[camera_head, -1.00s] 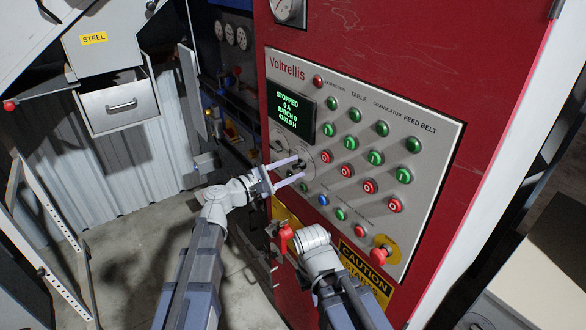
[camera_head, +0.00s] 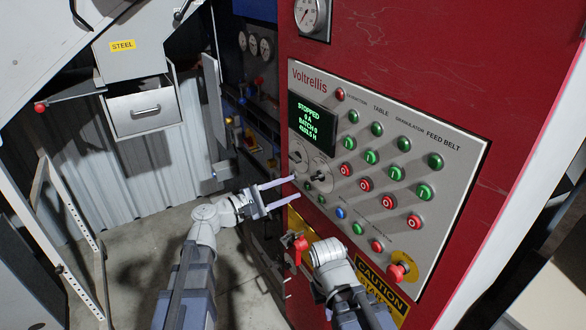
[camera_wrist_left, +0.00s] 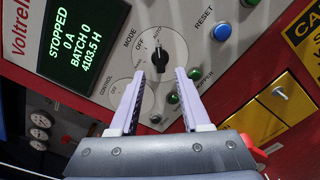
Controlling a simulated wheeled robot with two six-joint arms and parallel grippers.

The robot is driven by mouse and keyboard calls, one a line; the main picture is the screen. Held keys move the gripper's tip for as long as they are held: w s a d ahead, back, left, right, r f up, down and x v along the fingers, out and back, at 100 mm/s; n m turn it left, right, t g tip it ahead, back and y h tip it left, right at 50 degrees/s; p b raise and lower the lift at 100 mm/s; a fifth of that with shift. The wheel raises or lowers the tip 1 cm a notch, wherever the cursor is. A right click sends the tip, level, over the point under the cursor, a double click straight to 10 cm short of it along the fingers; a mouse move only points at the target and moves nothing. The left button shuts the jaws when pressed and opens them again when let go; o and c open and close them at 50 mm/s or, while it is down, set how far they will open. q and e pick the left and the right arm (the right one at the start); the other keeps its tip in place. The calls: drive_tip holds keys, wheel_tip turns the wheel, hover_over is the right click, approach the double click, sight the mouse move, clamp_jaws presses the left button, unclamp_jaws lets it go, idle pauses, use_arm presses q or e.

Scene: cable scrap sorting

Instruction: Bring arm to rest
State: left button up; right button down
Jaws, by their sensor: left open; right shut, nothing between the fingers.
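My left gripper (camera_head: 296,188) is open and empty in front of the lower left of the control panel (camera_head: 447,225). Its two pale fingers point at the panel. In the left wrist view the gripper (camera_wrist_left: 154,76) has the black mode knob (camera_wrist_left: 156,60) ahead of the gap between its fingers, and nothing is held. The knob also shows in the head view (camera_head: 319,177). My right arm's rounded wrist (camera_head: 328,252) is lower, in front of the panel's bottom edge; its fingers are hidden or too unclear to make out.
The display (camera_head: 312,123) reads STOPPED. Green and red buttons fill the panel, with a red stop button (camera_head: 398,272) at lower right. A red handle (camera_head: 297,243) sits close beside my right wrist. A steel drawer (camera_head: 145,112) is at left; open floor lies below it.

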use_arm(q)
drive_tip(key=s+f+m+g+y, duration=0.3)
drive_tip(key=s+f+m, duration=0.1)
drive_tip(key=f, duration=0.3)
drive_tip(key=s+f+m+g+y, duration=0.3)
drive_tip(key=s+f+m, duration=0.15)
drive_tip(key=f, duration=0.35)
drive_tip(key=s+a+f+m+g+y, duration=0.4)
drive_tip(key=s+a+f+m+y, duration=0.35)
drive_tip(key=a+y, duration=0.2)
drive_tip(key=s+d+f+m+b, duration=0.1)
drive_tip(key=s+d+f+b, duration=0.1)
drive_tip(key=d, duration=0.3)
drive_tip(key=s+d+f+m+b, duration=0.1)
drive_tip(key=s+d+f+b, duration=0.2)
drive_tip(key=d, duration=0.2)
drive_tip(key=shift+s+m+g+b, duration=0.15)
drive_tip(key=shift+m+g+b, duration=0.2)
drive_tip(key=shift+m+g, duration=0.05)
